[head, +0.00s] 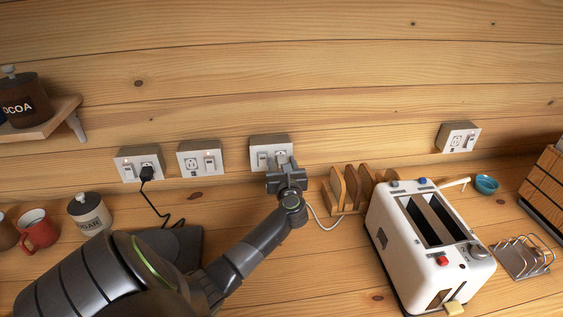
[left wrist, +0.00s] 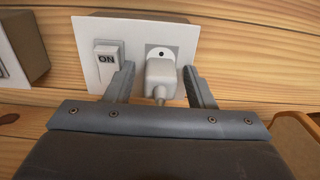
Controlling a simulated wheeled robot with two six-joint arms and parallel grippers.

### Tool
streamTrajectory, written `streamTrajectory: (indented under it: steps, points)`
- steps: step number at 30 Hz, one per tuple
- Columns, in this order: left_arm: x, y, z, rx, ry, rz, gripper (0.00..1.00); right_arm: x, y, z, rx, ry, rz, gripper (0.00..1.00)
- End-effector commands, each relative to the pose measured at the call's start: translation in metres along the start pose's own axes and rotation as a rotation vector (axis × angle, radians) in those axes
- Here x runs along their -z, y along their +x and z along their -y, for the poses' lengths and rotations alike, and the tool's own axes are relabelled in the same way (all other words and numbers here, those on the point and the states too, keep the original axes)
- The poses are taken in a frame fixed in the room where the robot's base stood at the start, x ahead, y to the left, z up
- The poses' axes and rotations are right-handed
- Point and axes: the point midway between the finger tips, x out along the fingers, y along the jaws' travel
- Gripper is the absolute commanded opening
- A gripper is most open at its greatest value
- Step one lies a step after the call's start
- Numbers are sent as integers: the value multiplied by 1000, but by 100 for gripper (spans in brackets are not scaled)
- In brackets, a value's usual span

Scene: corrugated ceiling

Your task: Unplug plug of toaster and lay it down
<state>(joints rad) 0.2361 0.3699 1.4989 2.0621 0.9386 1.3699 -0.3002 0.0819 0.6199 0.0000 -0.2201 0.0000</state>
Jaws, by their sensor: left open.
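The white plug (left wrist: 160,76) sits in the socket of a white wall outlet (left wrist: 135,32), below the round hole, beside a switch marked ON. A white cable leaves its lower end. My left gripper (head: 281,166) is at this outlet (head: 258,148) in the head view and hides the plug there. In the left wrist view its open fingers (left wrist: 160,88) stand on both sides of the plug, with a gap on each side. The white toaster (head: 393,245) stands on the counter to the right. A pale cable (head: 322,224) curves on the counter between gripper and toaster. My right gripper is out of view.
Other outlets hang on the wooden wall; the left one (head: 124,166) holds a black plug (head: 147,173). A wooden rack with slices (head: 349,187) stands close right of my gripper. A sugar jar (head: 88,213) and red mug (head: 38,232) stand left. Bare counter (head: 325,280) lies before the toaster.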

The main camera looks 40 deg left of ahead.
Motion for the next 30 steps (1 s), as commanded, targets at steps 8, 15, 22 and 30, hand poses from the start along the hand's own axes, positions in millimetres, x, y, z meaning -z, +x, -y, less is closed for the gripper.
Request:
streamTrajectory:
  steps: [8, 15, 22, 30]
  points:
    - [0, 0, 0, 0, 0, 0, 49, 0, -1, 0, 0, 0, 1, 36]
    - [0, 0, 0, 0, 0, 0, 28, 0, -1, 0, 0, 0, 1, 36]
    - [0, 0, 0, 0, 0, 0, 0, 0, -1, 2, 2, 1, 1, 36]
    - [0, -4, 0, 1, -1, 0, 0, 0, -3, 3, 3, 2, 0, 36]
